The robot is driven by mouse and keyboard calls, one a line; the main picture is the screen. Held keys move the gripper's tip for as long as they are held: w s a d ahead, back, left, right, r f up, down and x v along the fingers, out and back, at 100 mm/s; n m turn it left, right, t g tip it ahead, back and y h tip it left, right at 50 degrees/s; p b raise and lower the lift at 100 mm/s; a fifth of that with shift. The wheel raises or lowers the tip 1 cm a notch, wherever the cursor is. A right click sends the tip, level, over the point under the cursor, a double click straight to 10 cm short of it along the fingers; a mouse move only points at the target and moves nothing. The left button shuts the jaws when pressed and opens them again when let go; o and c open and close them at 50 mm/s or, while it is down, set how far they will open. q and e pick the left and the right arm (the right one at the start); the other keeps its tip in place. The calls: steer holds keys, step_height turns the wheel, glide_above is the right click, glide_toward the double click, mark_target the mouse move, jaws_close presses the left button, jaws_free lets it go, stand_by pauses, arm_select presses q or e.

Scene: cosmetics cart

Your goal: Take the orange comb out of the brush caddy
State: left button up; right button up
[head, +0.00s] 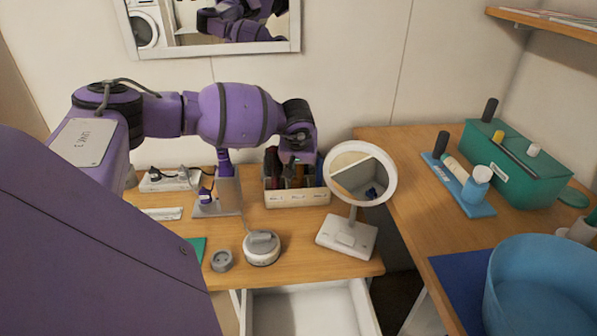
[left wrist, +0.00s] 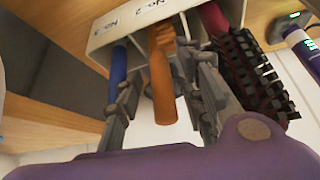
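The white brush caddy (head: 297,198) stands at the back of the wooden cart top, and its numbered front shows upside down in the left wrist view (left wrist: 135,28). The orange comb (left wrist: 161,85) stands in a middle compartment, with its long part sticking out. My left gripper (head: 294,173) is above the caddy. In the left wrist view its fingers are apart, one on each side of the comb, with gaps visible. The comb is mostly hidden in the head view. My right gripper is not in view.
In the left wrist view a blue handle (left wrist: 118,65) and a dark red bristled brush (left wrist: 252,75) flank the comb closely. A round mirror on a stand (head: 347,236) is right of the caddy. A round white device (head: 261,249) stands in front.

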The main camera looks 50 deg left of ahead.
arm_select(q)
steer(key=shift+w+f, duration=0.1)
jaws_close()
stand_by(0.3)
